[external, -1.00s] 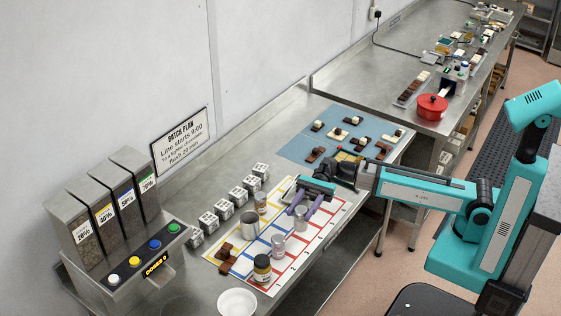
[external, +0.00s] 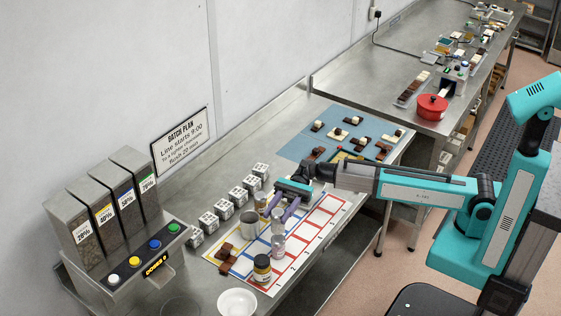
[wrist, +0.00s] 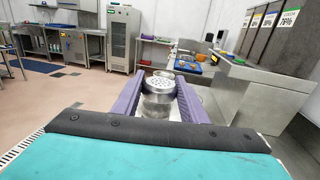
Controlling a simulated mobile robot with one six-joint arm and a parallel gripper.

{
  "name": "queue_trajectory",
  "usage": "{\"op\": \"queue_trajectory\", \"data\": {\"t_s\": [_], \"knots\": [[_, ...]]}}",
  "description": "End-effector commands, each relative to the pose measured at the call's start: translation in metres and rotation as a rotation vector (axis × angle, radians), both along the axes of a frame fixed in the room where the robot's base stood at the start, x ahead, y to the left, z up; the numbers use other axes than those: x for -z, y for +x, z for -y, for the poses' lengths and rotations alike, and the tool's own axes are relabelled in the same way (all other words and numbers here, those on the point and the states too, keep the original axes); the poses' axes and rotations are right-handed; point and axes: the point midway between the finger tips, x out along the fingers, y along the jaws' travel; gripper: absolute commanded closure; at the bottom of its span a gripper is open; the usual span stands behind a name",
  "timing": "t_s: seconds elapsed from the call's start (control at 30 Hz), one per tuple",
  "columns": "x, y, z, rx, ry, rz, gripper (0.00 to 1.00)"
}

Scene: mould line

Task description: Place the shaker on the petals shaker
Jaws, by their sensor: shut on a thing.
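A silver shaker (external: 278,226) is held between the purple fingers of my gripper (external: 280,215). In the wrist view its perforated lid (wrist: 159,86) shows between the two fingers of my gripper (wrist: 160,95). A second shaker (external: 278,248) stands on the white grid mat just below the held one in the external picture. The held shaker overlaps its top there. I cannot tell whether the two touch, and no label on the second one is legible.
A metal cup (external: 249,224) stands close left of my gripper, with an amber-filled shaker (external: 261,202) behind. A dark-lidded jar (external: 262,269), brown blocks (external: 227,252) and a white bowl (external: 237,302) are nearer. White patterned cubes (external: 223,210) line the back.

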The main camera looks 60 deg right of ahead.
Motion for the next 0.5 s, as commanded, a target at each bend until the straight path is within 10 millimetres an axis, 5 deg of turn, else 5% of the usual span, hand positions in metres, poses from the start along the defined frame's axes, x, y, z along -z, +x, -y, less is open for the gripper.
{"op": "queue_trajectory", "data": {"t_s": [0.5], "knots": [[0.022, 0.000, 0.000, 0.000, 0.001, -0.002, 0.86]]}}
